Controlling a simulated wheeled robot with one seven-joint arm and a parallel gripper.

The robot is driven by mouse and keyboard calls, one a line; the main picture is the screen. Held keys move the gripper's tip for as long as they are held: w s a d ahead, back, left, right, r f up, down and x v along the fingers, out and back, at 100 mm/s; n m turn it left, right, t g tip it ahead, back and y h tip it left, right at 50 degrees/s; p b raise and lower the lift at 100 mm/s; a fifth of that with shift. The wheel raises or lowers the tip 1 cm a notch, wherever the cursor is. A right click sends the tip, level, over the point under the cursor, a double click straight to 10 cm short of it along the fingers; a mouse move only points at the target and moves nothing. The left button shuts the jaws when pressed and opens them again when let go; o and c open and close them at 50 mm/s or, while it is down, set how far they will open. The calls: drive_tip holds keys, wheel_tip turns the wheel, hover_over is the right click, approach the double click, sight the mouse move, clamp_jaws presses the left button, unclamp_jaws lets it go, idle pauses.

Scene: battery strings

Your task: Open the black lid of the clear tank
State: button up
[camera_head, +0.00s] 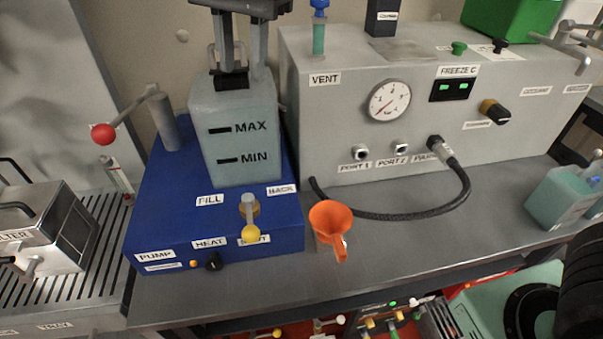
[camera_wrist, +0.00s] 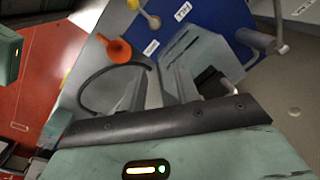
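The clear tank (camera_head: 240,135), marked MAX and MIN, stands upright on a blue base at the left of the head view. It also shows in the wrist view (camera_wrist: 190,55). Its black lid (camera_head: 232,83) is on top and looks closed; my fingers and arm partly hide it. In the wrist view, the lid (camera_wrist: 208,80) shows just right of the right finger. My gripper (camera_head: 242,68) points down above the tank top, with its two fingers apart. In the wrist view, my gripper (camera_wrist: 159,72) has nothing visibly held between its fingers. Contact with the lid cannot be told.
The blue base (camera_head: 165,215) carries a red-knobbed lever (camera_head: 104,134) and a yellow-knobbed valve (camera_head: 250,232). An orange funnel (camera_head: 330,222) sits to the right on the bench. A grey cabinet (camera_head: 330,120) with a gauge and a black hose stands close to the tank's right.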

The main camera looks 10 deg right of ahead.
drive_tip(key=s+d+f+n+b, duration=0.4)
drive_tip(key=s+f+n, duration=0.4)
drive_tip(key=f, duration=0.6)
drive_tip(key=s+d, duration=0.1)
drive_tip(key=s, duration=0.1)
drive_tip(key=shift+s+n+g, duration=0.3)
drive_tip(key=shift+n+g, duration=0.1)
drive_tip(key=shift+d, duration=0.1)
